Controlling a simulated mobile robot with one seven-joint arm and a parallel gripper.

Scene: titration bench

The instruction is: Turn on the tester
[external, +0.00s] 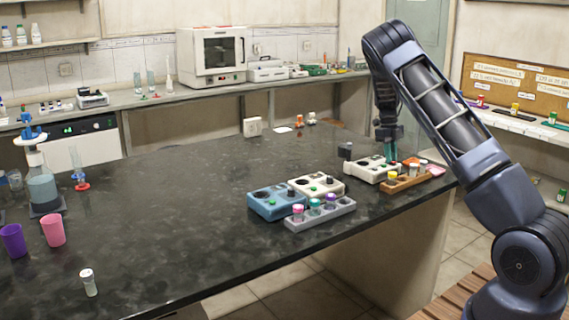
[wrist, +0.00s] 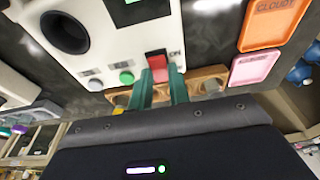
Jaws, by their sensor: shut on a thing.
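The tester (external: 368,172) is a white box with a dark round well, near the right end of the dark bench. In the wrist view the tester (wrist: 118,52) shows a green button, a grey knob, a small display edge and a red switch (wrist: 156,60) marked ON. My gripper (external: 389,155) reaches down over the tester from above. In the wrist view its two green fingers (wrist: 162,80) are at the red switch and shut on it. The fingers hide the switch's lower part. I cannot tell how far the switch is pressed.
A wooden rack (external: 408,182) with a yellow-capped vial stands just in front of the tester. An orange tray (wrist: 270,22) and a pink tray (wrist: 254,69) lie beside it. A blue device (external: 268,207), a white device (external: 328,188) and a grey vial rack (external: 325,216) stand left. The bench's middle is clear.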

